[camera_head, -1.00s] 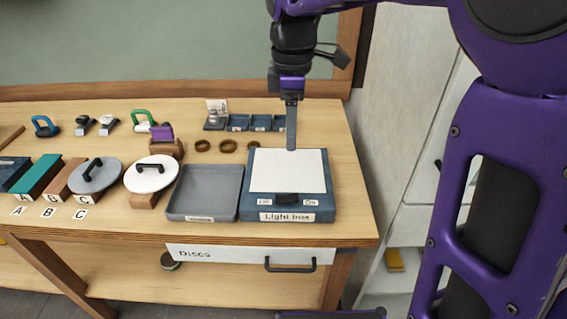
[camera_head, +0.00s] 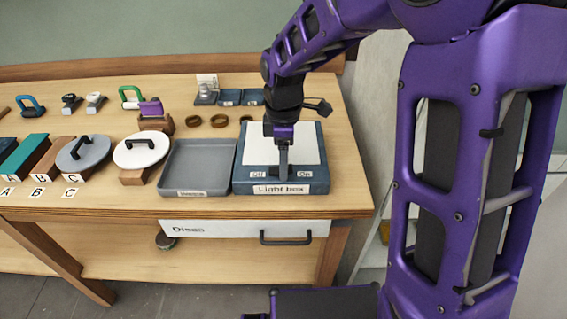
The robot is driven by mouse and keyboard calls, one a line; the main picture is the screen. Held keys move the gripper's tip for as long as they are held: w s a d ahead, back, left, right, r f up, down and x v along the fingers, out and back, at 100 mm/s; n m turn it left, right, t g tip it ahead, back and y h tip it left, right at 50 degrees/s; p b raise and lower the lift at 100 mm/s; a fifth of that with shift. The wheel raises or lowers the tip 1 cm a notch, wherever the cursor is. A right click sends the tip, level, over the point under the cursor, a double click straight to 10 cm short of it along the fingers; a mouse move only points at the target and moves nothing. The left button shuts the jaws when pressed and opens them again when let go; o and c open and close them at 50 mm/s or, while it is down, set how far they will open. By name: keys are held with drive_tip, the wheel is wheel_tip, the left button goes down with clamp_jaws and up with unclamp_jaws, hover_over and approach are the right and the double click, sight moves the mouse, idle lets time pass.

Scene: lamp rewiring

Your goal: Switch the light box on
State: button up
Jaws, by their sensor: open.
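The light box (camera_head: 320,165) is a dark blue box with a white top panel and a "Light box" label on its front right of the table. Its front strip carries an "Off" label on the left and an "On" label (camera_head: 304,175) on the right. My gripper (camera_head: 283,174) points down over the front of the box, between the two labels. Its finger covers the black switch, so the switch's position is hidden. I cannot tell whether the finger touches it. The gap between the fingers does not show from this side. The white panel does not look lit.
A grey tray (camera_head: 197,166) stands close left of the light box. Further left are a white disc (camera_head: 141,150) and a grey disc (camera_head: 82,153) with black handles on wooden blocks. Brown rings (camera_head: 219,121) lie behind the tray. A "Discs" drawer (camera_head: 235,229) is below the table edge.

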drive_tip(key=shift+f, duration=0.25)
clamp_jaws()
drive_tip(key=shift+d, duration=0.1)
drive_tip(key=shift+d+y+p, duration=0.2)
drive_tip(key=shift+y+p, duration=0.45)
drive_tip(key=shift+y, duration=0.05)
drive_tip(key=shift+d+f+y, duration=0.1)
drive_tip(key=shift+f+y, duration=0.05)
drive_tip(key=shift+y, duration=0.55)
drive_tip(key=shift+d+f+y, duration=0.1)
drive_tip(key=shift+y, duration=0.6)
